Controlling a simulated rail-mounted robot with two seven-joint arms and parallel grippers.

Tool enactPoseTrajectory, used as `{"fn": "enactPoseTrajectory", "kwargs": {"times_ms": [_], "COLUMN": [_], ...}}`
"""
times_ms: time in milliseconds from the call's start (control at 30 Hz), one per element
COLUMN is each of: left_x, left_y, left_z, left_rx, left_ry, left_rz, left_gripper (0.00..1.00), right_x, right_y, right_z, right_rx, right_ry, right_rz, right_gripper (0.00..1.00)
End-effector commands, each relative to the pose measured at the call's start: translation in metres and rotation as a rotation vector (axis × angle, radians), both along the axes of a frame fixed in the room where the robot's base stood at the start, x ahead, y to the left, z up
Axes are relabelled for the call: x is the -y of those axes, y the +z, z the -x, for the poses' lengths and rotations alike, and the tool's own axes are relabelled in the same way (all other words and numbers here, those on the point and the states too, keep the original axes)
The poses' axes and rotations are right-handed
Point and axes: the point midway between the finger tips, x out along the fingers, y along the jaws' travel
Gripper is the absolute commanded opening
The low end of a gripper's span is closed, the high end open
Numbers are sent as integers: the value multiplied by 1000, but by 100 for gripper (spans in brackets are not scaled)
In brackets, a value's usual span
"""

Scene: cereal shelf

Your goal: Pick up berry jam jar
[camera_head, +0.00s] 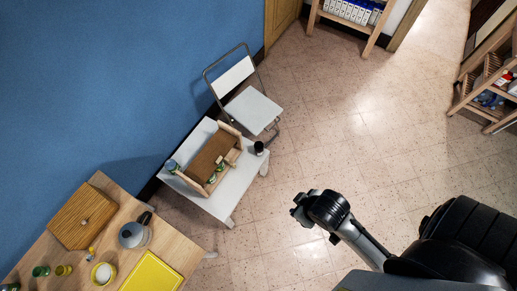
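No jar can be made out for certain as the berry jam jar; labels are too small to read. A small dark jar or cup (259,148) stands at the right end of the white table (234,190). A jar-like item (172,166) stands at that table's left end. Small green (41,271) and yellow-green (64,270) containers stand on the wooden table (108,235) at lower left. My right gripper (298,211) is over the bare floor, apart from both tables. Its fingers are too small to read. My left gripper is out of view.
A wooden crate (233,131) with small items sits on the white table. A folding chair (252,108) stands behind it. A wooden box, a kettle (133,235) and a yellow board (152,273) occupy the wooden table. Shelves (484,85) stand at upper right. The middle floor is clear.

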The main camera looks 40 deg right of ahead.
Motion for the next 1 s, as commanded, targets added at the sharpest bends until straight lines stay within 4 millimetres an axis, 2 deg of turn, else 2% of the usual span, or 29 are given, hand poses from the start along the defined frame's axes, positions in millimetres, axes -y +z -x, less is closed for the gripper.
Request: {"fn": "enactPoseTrajectory", "kwargs": {"times_ms": [400, 1000], "left_x": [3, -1], "left_y": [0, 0], "left_z": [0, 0], "left_rx": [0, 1], "left_ry": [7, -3], "left_rz": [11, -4], "left_gripper": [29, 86], "right_x": [1, 2], "right_y": [0, 0], "right_z": [0, 0], "right_rx": [0, 0], "right_ry": [4, 6], "right_rz": [5, 8], "right_gripper": [43, 43]}}
